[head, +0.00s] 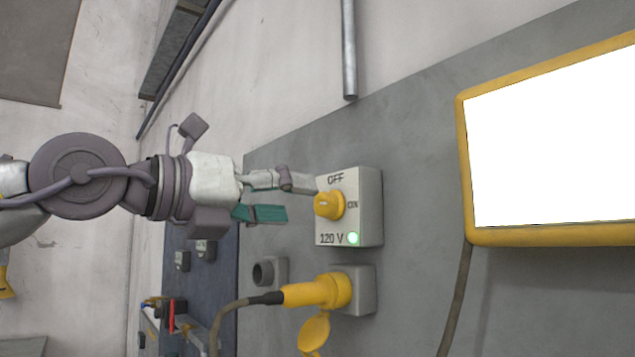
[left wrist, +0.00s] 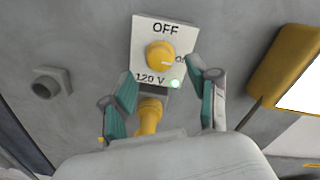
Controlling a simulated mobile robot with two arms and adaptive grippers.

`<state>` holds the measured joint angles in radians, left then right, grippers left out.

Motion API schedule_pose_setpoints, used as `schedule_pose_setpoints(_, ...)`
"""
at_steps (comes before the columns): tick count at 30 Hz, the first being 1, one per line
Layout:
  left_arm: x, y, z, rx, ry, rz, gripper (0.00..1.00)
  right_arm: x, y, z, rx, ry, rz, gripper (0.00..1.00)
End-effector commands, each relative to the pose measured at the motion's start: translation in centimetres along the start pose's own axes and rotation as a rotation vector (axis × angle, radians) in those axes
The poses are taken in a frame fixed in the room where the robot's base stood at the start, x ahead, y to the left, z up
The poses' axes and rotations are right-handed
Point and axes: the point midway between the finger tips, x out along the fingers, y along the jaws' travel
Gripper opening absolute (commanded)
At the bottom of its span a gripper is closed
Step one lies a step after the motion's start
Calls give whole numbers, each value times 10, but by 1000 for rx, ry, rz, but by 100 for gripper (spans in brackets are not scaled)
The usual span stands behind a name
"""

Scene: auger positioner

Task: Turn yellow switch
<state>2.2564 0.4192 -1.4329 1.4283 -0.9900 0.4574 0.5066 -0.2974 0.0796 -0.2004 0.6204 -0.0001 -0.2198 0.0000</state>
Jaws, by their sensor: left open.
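The yellow switch (head: 329,204) is a round knob on a pale box (head: 369,212) marked OFF, ON and 120 V. A green light (head: 352,238) glows on its lower corner. In the left wrist view, the knob (left wrist: 160,55) shows a pale mark on its right side, towards ON. My left gripper (head: 302,199) is open, with its fingers reaching towards the box face from the left. In the left wrist view, the gripper (left wrist: 161,72) has its fingertips on either side of the knob with nothing between them. I cannot tell whether they touch it. My right gripper is not in view.
A yellow plug (head: 310,293) with a cable sits in a socket below the box. A grey round socket (head: 268,272) is left of it. A yellow-framed white screen (head: 555,140) hangs at the right. A pipe (head: 348,50) runs above. The grey panel is bare between box and screen.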

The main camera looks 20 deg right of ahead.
Motion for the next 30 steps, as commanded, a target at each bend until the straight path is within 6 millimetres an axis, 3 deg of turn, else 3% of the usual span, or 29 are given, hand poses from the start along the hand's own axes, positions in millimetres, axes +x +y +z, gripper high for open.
schedule_pose_setpoints(1,11,-2,5,-1,3,1,60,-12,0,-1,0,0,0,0)
schedule_pose_setpoints(9,47,-1,2,-1,0,0,60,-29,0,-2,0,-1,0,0)
schedule_pose_setpoints(21,53,0,0,-1,-1,-1,58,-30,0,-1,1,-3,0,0)
schedule_pose_setpoints(30,52,0,0,-1,-1,0,8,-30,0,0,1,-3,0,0)
